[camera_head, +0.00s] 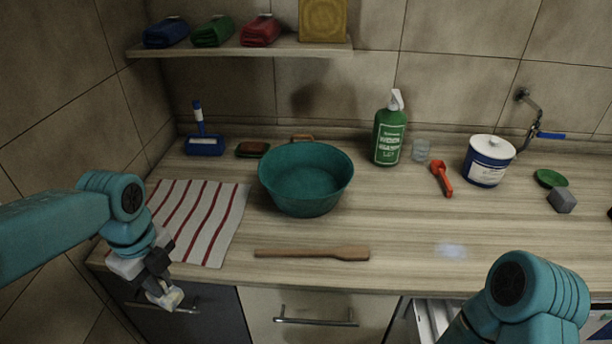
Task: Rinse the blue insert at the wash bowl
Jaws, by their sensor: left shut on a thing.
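The wash bowl is a teal round basin (307,178) standing on the wooden counter, left of the middle. I cannot make out a blue insert for certain. My left gripper (166,291) is low at the left, in front of the counter edge and below the striped cloth. It is shut at the metal handle (187,304) of the dark drawer; its pale tips partly cover the handle. My right arm shows at the lower right, but its gripper is out of view.
A striped cloth (200,218) and a wooden spatula (312,253) lie near the front. Behind stand a blue squeegee (205,145), brush (252,149), green pump bottle (389,135), glass (421,150) and white-blue tub (487,162). A red scoop (441,179) lies right. Counter right of the spatula is mostly clear.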

